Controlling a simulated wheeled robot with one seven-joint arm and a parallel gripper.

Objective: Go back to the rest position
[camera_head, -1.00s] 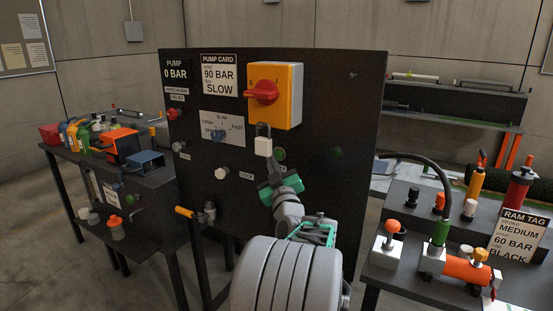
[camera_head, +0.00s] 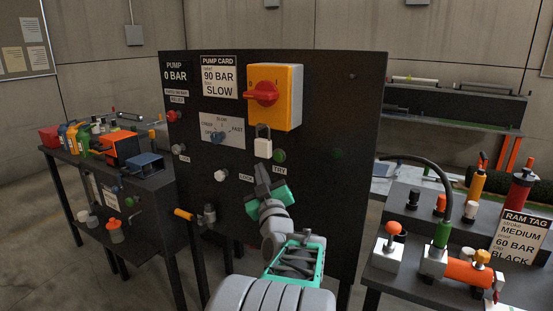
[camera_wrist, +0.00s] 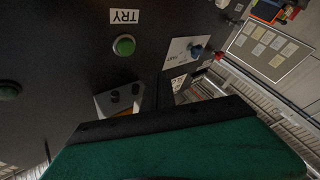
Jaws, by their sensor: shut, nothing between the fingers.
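My gripper (camera_head: 263,180) is shut and empty in front of the black pump panel (camera_head: 330,110), below a white padlock (camera_head: 263,143). The padlock hangs under the yellow switch box (camera_head: 287,75), whose red handle (camera_head: 262,93) lies roughly level. A green button (camera_head: 279,155) marked TRY is on the panel just right of the padlock. In the wrist view, my dark and green gripper (camera_wrist: 165,100) fills the lower part, with the green TRY button (camera_wrist: 124,45) beyond it. A gap shows between gripper and panel, but its size is unclear.
A bench at left holds bottles and an orange box (camera_head: 122,144). At right, a bench carries an orange ram (camera_head: 466,270), a black hose (camera_head: 440,175) and the RAM TAG card (camera_head: 521,233).

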